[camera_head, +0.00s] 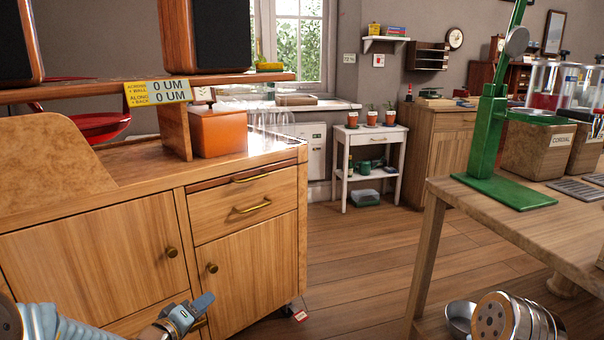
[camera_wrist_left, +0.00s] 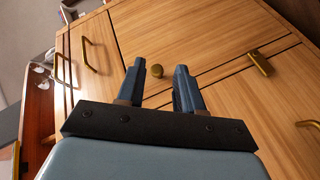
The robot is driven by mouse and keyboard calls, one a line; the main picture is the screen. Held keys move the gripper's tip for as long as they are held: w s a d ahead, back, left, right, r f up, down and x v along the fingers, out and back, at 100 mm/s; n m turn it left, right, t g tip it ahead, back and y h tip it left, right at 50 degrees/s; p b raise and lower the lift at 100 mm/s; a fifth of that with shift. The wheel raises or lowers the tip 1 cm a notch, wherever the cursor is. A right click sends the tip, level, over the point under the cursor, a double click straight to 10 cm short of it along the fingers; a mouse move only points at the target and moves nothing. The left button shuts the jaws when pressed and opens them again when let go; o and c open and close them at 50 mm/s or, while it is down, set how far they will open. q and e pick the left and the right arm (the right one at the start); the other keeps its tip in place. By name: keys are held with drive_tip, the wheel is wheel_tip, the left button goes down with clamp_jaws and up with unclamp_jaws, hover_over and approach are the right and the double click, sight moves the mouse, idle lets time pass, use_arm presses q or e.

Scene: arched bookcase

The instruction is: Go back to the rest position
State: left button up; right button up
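My left gripper (camera_head: 203,308) is low in front of the wooden cabinet (camera_head: 95,245), near its lower door. In the left wrist view its two blue fingers (camera_wrist_left: 160,82) stand apart with nothing between them. The left forearm comes in from the bottom left corner. My right gripper is not in view.
A wooden table (camera_head: 480,215) with a green stand (camera_head: 495,130) is at the right. A metal bowl (camera_head: 459,318) and a ribbed metal canister (camera_head: 525,322) are low at its front. Wooden floor (camera_head: 350,250) lies open between cabinet and table. A white side table (camera_head: 370,138) stands at the back.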

use_arm(q)
drive_tip(key=s+d+f+m+g+y, duration=0.15)
drive_tip(key=s+d+f+g, duration=0.35)
drive_tip(key=s+f, duration=0.55)
drive_tip(key=s+d+f+m+g, duration=0.2)
drive_tip(key=s+d+f+g, duration=0.45)
drive_tip(key=f, duration=0.75)
drive_tip(key=s+d+f+m+g+p, duration=0.1)
drive_tip(key=s+f+m+g+p, duration=0.1)
drive_tip(key=s, duration=1.1)
wheel_tip(320, 180, up, 11)
drive_tip(key=p, duration=1.1)
drive_tip(key=shift+w+d+f, duration=0.2)
drive_tip(key=shift+w+d, duration=0.05)
drive_tip(key=shift+w, duration=0.05)
